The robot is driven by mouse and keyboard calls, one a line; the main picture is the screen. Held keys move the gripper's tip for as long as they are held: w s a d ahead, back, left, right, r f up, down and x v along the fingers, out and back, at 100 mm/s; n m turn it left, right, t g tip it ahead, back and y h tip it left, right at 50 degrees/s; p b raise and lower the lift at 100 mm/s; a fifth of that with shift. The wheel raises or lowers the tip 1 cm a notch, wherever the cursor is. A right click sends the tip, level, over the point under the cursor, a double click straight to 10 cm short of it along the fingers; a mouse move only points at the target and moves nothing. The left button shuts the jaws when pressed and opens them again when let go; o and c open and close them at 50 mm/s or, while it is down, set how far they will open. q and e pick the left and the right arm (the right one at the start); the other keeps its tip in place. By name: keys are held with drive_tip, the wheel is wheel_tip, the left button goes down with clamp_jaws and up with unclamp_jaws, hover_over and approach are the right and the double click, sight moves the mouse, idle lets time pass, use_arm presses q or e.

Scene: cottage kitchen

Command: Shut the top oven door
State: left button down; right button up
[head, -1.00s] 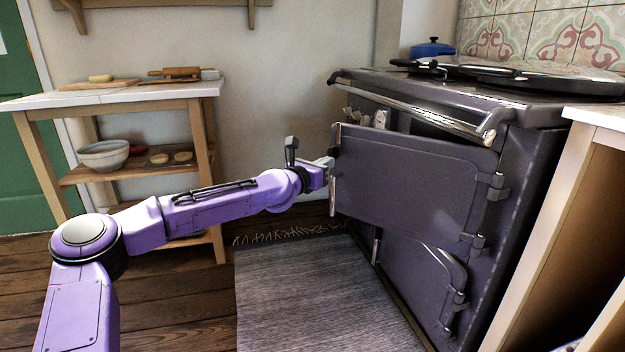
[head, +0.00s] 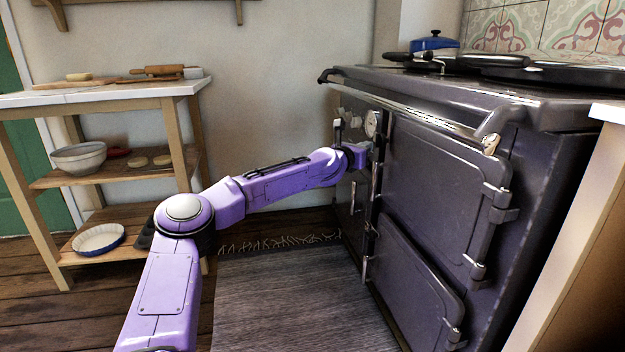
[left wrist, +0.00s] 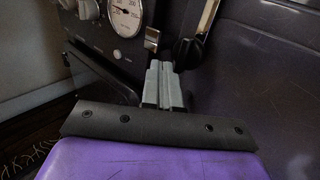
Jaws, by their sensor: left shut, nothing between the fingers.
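The top oven door (head: 440,195) is a dark grey panel hinged on its right side, on the front of the dark range cooker. It lies flat or nearly flat against the front; I cannot tell if a thin gap is left. My left gripper (head: 369,153) is at the door's free left edge, by the latch. In the left wrist view my gripper's fingers (left wrist: 162,84) are together and empty, in front of the door's edge (left wrist: 235,85). Whether they touch it is unclear. My right gripper is not in view.
A towel rail (head: 410,112) runs above the door. The lower oven door (head: 415,285) is below it. A temperature gauge (left wrist: 125,17) and knobs are left of the door. A wooden side table (head: 100,97) stands at the left; a grey rug (head: 295,300) covers the floor.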

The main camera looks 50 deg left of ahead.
use_arm(q)
drive_tip(key=shift+w+d, duration=0.3)
drive_tip(key=shift+w, duration=0.25)
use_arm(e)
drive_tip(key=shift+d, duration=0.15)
use_arm(q)
drive_tip(key=s+a+p, duration=0.4)
drive_tip(key=s+a, duration=0.3)
drive_tip(key=s, duration=0.5)
drive_tip(key=shift+p, duration=0.4)
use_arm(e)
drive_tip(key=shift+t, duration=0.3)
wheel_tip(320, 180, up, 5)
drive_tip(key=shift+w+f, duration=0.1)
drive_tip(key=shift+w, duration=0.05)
use_arm(q)
drive_tip(key=shift+a, duration=0.1)
